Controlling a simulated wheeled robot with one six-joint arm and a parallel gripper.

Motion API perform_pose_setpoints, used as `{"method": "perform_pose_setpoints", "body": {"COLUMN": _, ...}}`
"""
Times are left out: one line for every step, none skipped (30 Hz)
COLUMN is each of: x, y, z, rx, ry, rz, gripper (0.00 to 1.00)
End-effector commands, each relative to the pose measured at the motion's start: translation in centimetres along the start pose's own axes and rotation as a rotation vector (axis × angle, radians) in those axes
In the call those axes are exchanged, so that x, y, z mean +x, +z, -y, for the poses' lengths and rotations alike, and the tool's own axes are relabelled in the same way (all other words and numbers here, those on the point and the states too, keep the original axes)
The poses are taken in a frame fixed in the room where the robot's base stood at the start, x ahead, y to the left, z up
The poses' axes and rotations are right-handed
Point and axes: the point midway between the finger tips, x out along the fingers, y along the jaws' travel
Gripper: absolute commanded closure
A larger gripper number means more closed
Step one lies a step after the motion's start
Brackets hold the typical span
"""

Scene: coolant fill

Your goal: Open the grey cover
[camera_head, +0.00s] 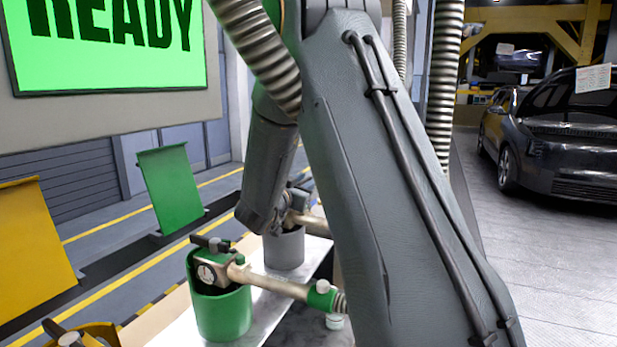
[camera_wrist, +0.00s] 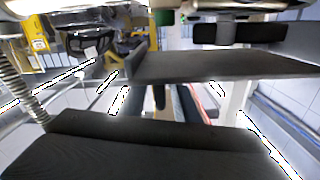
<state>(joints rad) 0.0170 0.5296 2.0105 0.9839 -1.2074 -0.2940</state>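I cannot pick out the grey cover for certain in the head view; my arm blocks the area right of the green panel. A grey holder (camera_head: 284,250) with a nozzle (camera_head: 303,218) stands partly behind my arm, whose far end reaches down beside it. In the wrist view, a dark grey plate (camera_wrist: 225,66) with a short raised lip at its left crosses the middle right; I cannot tell whether it is the cover or part of my gripper. A broad dark block fills the bottom of that view. My gripper's fingers are not clear, so its opening cannot be told.
A green holder (camera_head: 222,312) with a nozzle stands in front of the grey one. A green panel (camera_head: 171,187) and a yellow panel (camera_head: 33,250) stand tilted at left. A READY screen (camera_head: 110,45) hangs above. A dark car (camera_head: 560,140) is at right, with open floor before it.

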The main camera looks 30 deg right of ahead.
Motion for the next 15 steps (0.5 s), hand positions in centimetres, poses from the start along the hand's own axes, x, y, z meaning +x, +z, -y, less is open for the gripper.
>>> {"method": "perform_pose_setpoints", "body": {"x": 0.6, "y": -0.1, "z": 0.0, "rx": -0.001, "ry": 0.001, "rz": 0.0, "gripper": 0.72}}
{"method": "perform_pose_setpoints", "body": {"x": 0.9, "y": -0.1, "z": 0.0, "rx": -0.001, "ry": 0.0, "rz": 0.0, "gripper": 0.72}}
{"method": "perform_pose_setpoints", "body": {"x": 1.2, "y": -0.1, "z": 0.0, "rx": 0.0, "ry": 0.001, "rz": -0.001, "gripper": 0.72}}
{"method": "perform_pose_setpoints", "body": {"x": 1.4, "y": -0.1, "z": 0.0, "rx": 0.0, "ry": 0.001, "rz": -0.001, "gripper": 0.72}}
{"method": "perform_pose_setpoints", "body": {"x": 1.6, "y": -0.1, "z": 0.0, "rx": 0.0, "ry": 0.0, "rz": 0.0, "gripper": 0.72}}
{"method": "perform_pose_setpoints", "body": {"x": 1.7, "y": 0.0, "z": 0.0, "rx": 0.0, "ry": 0.0, "rz": 0.0, "gripper": 0.72}}
{"method": "perform_pose_setpoints", "body": {"x": 1.8, "y": 0.0, "z": 0.0, "rx": 0.0, "ry": 0.0, "rz": 0.0, "gripper": 0.72}}
{"method": "perform_pose_setpoints", "body": {"x": 1.8, "y": 0.0, "z": 0.0, "rx": 0.0, "ry": 0.0, "rz": 0.001, "gripper": 0.72}}
{"method": "perform_pose_setpoints", "body": {"x": 1.9, "y": 0.1, "z": 0.0, "rx": 0.0, "ry": -0.001, "rz": 0.001, "gripper": 0.72}}
{"method": "perform_pose_setpoints", "body": {"x": 1.9, "y": 0.1, "z": 0.0, "rx": 0.0, "ry": -0.001, "rz": 0.001, "gripper": 0.72}}
{"method": "perform_pose_setpoints", "body": {"x": 1.9, "y": 0.1, "z": 0.0, "rx": 0.0, "ry": -0.001, "rz": 0.001, "gripper": 0.72}}
{"method": "perform_pose_setpoints", "body": {"x": 1.9, "y": 0.1, "z": 0.0, "rx": 0.0, "ry": -0.001, "rz": 0.001, "gripper": 0.72}}
{"method": "perform_pose_setpoints", "body": {"x": 1.9, "y": 0.1, "z": 0.0, "rx": 0.0, "ry": -0.001, "rz": 0.0, "gripper": 0.72}}
{"method": "perform_pose_setpoints", "body": {"x": 1.9, "y": 0.1, "z": 0.0, "rx": 0.0, "ry": -0.001, "rz": 0.0, "gripper": 0.72}}
{"method": "perform_pose_setpoints", "body": {"x": 1.9, "y": 0.1, "z": 0.0, "rx": 0.0, "ry": -0.001, "rz": 0.0, "gripper": 0.75}}
